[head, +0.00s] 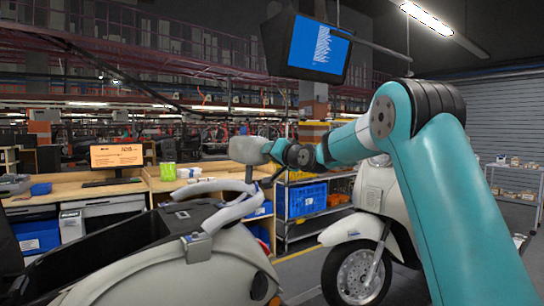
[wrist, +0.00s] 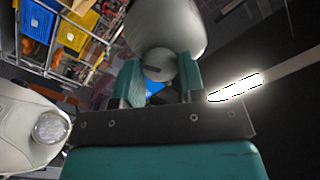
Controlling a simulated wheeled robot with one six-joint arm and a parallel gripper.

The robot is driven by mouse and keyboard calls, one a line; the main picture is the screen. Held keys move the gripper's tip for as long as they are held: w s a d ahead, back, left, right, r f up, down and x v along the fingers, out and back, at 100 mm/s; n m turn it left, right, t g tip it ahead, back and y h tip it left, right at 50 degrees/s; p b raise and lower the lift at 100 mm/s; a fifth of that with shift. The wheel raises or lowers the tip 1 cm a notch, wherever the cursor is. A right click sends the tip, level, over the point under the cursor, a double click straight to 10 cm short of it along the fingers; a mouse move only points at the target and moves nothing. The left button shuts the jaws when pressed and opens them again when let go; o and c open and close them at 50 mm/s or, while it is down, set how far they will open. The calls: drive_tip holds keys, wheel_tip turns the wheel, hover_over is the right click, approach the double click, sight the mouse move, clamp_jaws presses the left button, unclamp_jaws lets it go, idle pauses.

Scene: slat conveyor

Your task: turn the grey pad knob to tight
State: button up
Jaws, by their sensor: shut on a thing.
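In the head view a pale grey rounded pad (head: 247,150) stands on a thin post above the near scooter. My gripper (head: 270,148) reaches it from the right, and the knob is hidden there behind the pad and fingers. In the wrist view the round grey knob (wrist: 158,64) sits between the two teal fingers of my gripper (wrist: 160,76), which are shut on it. A short dark mark shows on the knob's face. The large pad (wrist: 167,22) is just beyond the knob. I cannot read a tight mark or the knob's setting.
The near scooter (head: 150,280) with white padded tubing (head: 232,209) lies below my gripper. A second scooter (head: 365,235) stands to the right. Behind are a rack with blue bins (head: 306,199) and a wooden bench (head: 130,184). A screen (head: 307,47) hangs overhead.

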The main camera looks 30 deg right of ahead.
drive_tip(key=m+p, duration=0.7)
drive_tip(key=m, duration=1.4)
drive_tip(key=shift+r, duration=0.1)
drive_tip(key=shift+m, duration=0.3)
drive_tip(key=o, duration=0.9)
